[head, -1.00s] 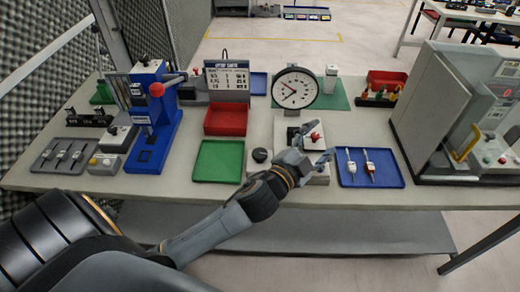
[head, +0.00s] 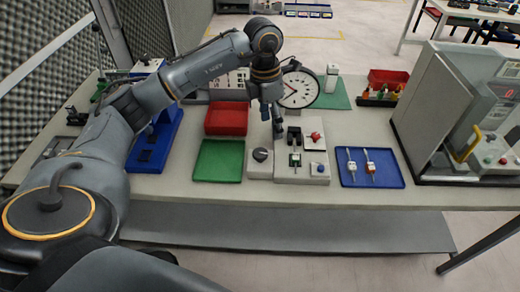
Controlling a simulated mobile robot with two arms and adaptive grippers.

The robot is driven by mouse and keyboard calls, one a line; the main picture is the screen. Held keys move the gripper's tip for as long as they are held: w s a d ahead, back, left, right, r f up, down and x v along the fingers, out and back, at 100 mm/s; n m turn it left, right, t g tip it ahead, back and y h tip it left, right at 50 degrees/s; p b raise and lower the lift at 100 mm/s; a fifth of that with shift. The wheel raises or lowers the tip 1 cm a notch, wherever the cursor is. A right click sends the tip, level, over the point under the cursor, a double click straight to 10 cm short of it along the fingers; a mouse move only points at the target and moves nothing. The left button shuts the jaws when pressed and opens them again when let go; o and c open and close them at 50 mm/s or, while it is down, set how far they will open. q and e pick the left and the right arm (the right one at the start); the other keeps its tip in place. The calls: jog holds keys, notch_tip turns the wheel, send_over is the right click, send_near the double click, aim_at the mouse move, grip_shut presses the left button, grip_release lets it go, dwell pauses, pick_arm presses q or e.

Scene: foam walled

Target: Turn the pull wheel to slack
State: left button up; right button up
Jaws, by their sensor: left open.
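The pull fixture (head: 287,172) is a pale base on the bench with a round white dial gauge (head: 298,88) behind it. A red handle (head: 315,137) on its right side looks like the pull wheel, though it is too small to be sure. A small green part (head: 295,159) sits in front of dark clamps. A black knob (head: 260,154) is on a grey box at the left. My left gripper (head: 273,124) points down above the fixture's left rear, left of the red handle and apart from it. It is open and covers the gauge's left edge. My right gripper is not in view.
A red tray (head: 227,118) and a green tray (head: 201,174) lie left of the fixture. A blue tray (head: 391,176) with two small tools lies right. A grey machine (head: 440,115) bounds the right end. The blue press (head: 148,160) is partly behind my arm.

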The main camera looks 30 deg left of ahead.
aim_at(260, 153)
pick_arm(q)
jog(key=shift+y, duration=0.6)
jog(key=a+f+p, duration=0.1)
jog(key=f, duration=0.3)
jog(key=a+f+p, duration=0.1)
jog(key=f, duration=0.3)
jog(key=a+f+p, duration=0.1)
jog(key=f, duration=0.3)
jog(key=shift+s+f+p, duration=0.2)
jog(key=shift+f+p, duration=0.15)
jog(key=shift+f, duration=0.05)
jog(key=c, duration=1.2)
jog(key=shift+o, duration=0.2)
jog(key=shift+n, duration=0.3)
